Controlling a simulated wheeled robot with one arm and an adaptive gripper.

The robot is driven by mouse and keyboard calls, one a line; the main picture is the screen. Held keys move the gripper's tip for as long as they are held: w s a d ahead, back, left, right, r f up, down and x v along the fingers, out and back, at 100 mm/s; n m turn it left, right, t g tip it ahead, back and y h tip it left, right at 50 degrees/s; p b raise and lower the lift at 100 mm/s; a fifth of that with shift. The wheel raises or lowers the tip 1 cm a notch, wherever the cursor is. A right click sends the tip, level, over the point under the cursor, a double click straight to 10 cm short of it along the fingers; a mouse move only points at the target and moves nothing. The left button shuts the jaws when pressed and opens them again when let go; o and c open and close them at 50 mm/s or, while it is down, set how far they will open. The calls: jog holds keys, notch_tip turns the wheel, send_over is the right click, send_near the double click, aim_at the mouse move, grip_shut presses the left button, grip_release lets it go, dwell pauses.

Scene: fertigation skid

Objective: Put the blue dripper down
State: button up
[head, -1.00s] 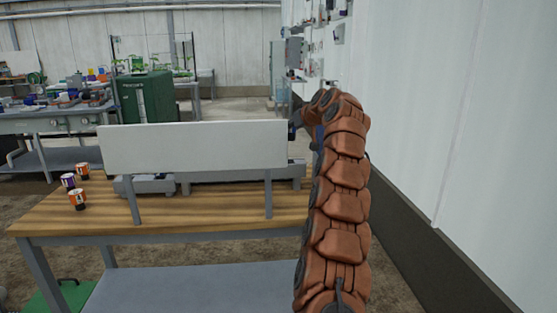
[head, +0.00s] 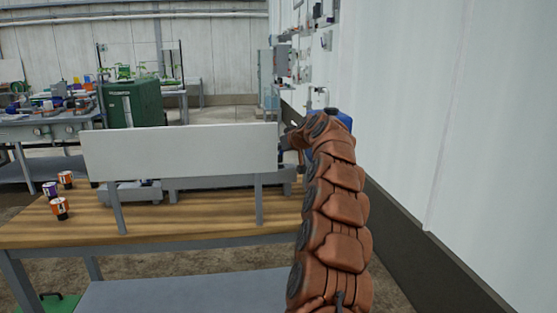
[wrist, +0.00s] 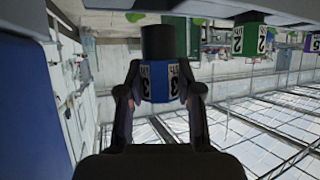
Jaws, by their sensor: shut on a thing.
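The blue dripper (wrist: 158,82), with a dark cap and a white label marked 3, is between the fingers of my gripper (wrist: 160,92) in the wrist view. The gripper is shut on it. The wrist picture is upside down, with the roof at the bottom. A green dripper (wrist: 249,38) marked 2 and a purple one (wrist: 312,42) stand to the right, apart from the blue one, by a grey edge. In the head view my gripper is mostly hidden behind the arm and a white panel (head: 180,150); the blue dripper cannot be made out there.
The panel stands on a wooden table (head: 180,233) in front of grey units. Orange (head: 60,208) and purple (head: 50,189) pots stand at the table's left. A blue container (head: 343,117) is behind my arm, near the right wall. A green cabinet (head: 132,101) stands farther back.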

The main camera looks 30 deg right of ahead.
aim_at(281, 157)
notch_tip(281, 157, down, 2)
jog(key=shift+f, duration=0.15)
jog(key=shift+s+a+f+b, duration=0.1)
jog(key=shift+f+b, duration=0.2)
jog(key=shift+f, duration=0.4)
grip_shut()
jog(key=o, duration=0.6)
grip_release()
jog(key=shift+f, duration=0.1)
jog(key=o, duration=0.3)
jog(key=shift+r, duration=0.2)
jog(key=shift+s+r, duration=0.25)
jog(key=shift+r, duration=0.05)
jog(key=v, duration=1.1)
jog(key=shift+s+p, duration=0.15)
jog(key=shift+p, duration=0.15)
